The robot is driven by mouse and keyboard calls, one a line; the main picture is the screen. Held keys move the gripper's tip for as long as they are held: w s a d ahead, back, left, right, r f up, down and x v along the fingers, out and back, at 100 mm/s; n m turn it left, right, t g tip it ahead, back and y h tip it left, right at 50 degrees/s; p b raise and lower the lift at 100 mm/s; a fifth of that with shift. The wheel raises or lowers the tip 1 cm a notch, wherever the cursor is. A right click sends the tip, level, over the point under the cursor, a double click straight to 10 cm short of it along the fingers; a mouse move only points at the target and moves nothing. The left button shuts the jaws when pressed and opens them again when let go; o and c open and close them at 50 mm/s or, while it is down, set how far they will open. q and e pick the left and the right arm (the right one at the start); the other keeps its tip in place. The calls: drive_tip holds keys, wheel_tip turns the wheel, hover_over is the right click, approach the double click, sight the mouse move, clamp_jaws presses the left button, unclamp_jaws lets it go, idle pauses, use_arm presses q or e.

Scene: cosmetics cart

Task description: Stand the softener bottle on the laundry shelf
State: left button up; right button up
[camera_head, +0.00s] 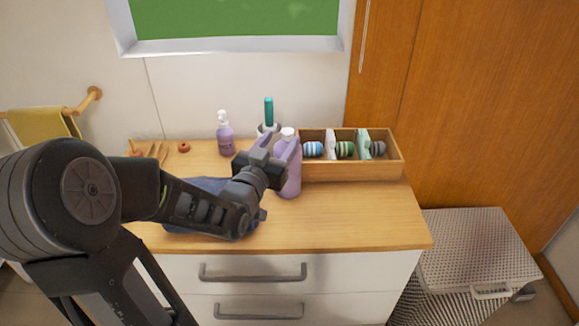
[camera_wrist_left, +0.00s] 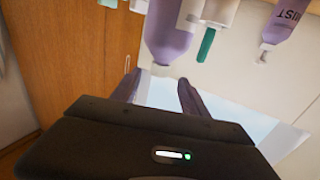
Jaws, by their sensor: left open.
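The lavender softener bottle (camera_head: 291,178) with a white cap stands upright on the wooden cabinet top, in front of the left end of a wooden box. In the left wrist view the bottle (camera_wrist_left: 170,32) shows upside down, its cap pointing toward my gripper. My left gripper (camera_head: 284,150) is at the bottle's upper part. In the left wrist view its open fingers (camera_wrist_left: 158,86) lie on either side near the cap; contact cannot be told. The arm hides part of the bottle's left side. I cannot identify a separate laundry shelf. My right gripper is not in view.
A smaller purple pump bottle (camera_head: 226,134) and a cup with a teal-handled item (camera_head: 269,111) stand behind. The wooden box (camera_head: 352,171) holds rolled items between dividers. Dark blue cloth (camera_head: 208,186) lies under my arm. The cabinet top (camera_head: 365,220) is clear at front right. A wicker hamper (camera_head: 475,245) stands right.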

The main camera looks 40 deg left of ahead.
sight(285, 135)
use_arm(q)
drive_tip(key=shift+p+x, duration=0.3)
drive_tip(key=shift+x, duration=1.1)
drive_tip(key=shift+w+a+p, duration=0.1)
drive_tip(key=shift+w+p, duration=0.3)
drive_tip(key=shift+w, duration=0.2)
drive_tip(key=p+x, duration=0.1)
drive_tip(key=x, duration=0.2)
drive_tip(key=shift+w, duration=0.2)
drive_tip(key=shift+w+a+f, duration=0.1)
drive_tip(key=shift+w+f, duration=0.05)
drive_tip(key=shift+w, duration=0.1)
clamp_jaws()
